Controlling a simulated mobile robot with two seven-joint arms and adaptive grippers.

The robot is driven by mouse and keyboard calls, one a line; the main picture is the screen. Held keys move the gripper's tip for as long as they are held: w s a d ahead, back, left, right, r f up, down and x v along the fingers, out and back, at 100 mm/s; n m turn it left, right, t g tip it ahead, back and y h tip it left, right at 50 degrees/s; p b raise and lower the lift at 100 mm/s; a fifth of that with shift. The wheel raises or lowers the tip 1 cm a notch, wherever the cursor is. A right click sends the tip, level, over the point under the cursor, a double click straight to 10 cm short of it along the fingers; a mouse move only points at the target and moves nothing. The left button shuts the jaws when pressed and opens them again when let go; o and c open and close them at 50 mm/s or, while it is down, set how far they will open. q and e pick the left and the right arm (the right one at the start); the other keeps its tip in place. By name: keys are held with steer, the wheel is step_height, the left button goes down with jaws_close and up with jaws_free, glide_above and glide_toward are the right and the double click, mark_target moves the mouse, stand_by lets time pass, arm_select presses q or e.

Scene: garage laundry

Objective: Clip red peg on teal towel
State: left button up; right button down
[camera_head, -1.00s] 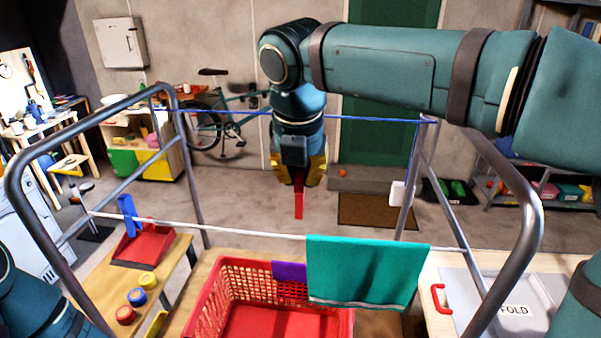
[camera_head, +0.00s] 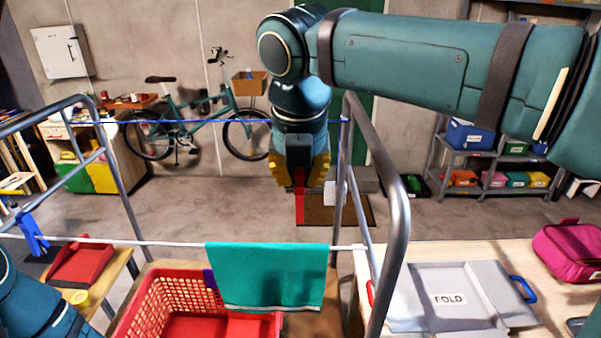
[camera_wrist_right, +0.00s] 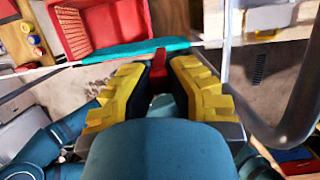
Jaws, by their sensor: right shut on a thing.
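The teal towel (camera_head: 268,282) hangs over the white front line of the drying rack, above a red basket. My right gripper (camera_head: 299,182) is shut on the red peg (camera_head: 299,209), which points down. In the head view they appear above the towel's right part, with a gap between peg tip and towel. In the right wrist view the peg (camera_wrist_right: 159,58) sits between the yellow-padded fingers (camera_wrist_right: 159,72), and its tip overlaps the towel's edge (camera_wrist_right: 125,51) in the picture; contact is not clear. My left gripper is out of view; only part of that arm shows at lower left.
The rack's grey frame (camera_head: 392,220) rises right of the towel. A blue line (camera_head: 215,121) crosses behind. A blue peg (camera_head: 31,233) is on the white line at left. The red basket (camera_head: 150,300) is below. A grey folding board (camera_head: 425,285) and pink bag lie on the right table.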

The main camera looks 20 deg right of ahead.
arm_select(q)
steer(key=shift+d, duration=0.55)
arm_select(e)
steer(key=shift+s+d, duration=0.2)
steer(key=shift+d, duration=0.35)
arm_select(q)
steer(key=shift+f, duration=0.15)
arm_select(e)
steer(key=shift+f, duration=0.1)
steer(key=shift+s+a+f+b+x, duration=0.1)
steer(key=shift+s+b+x, duration=0.2)
steer(key=shift+b+x, duration=0.8)
steer(key=shift+s+a+f+b+x, duration=0.1)
steer(key=shift+s+b+x, duration=0.15)
steer(key=shift+b+x, duration=0.8)
steer(key=shift+s+a+b+x, duration=0.1)
steer(key=shift+s+b+x, duration=0.3)
steer(key=shift+x, duration=1.25)
steer(key=shift+s+b+x, duration=0.2)
steer(key=shift+b+x, duration=0.5)
steer(key=shift+x, duration=0.65)
steer(key=c, duration=1)
jaws_free()
steer(key=shift+a, duration=0.1)
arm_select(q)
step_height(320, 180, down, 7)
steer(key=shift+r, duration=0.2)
arm_select(e)
steer(key=shift+r, duration=0.1)
steer(key=shift+r, duration=0.1)
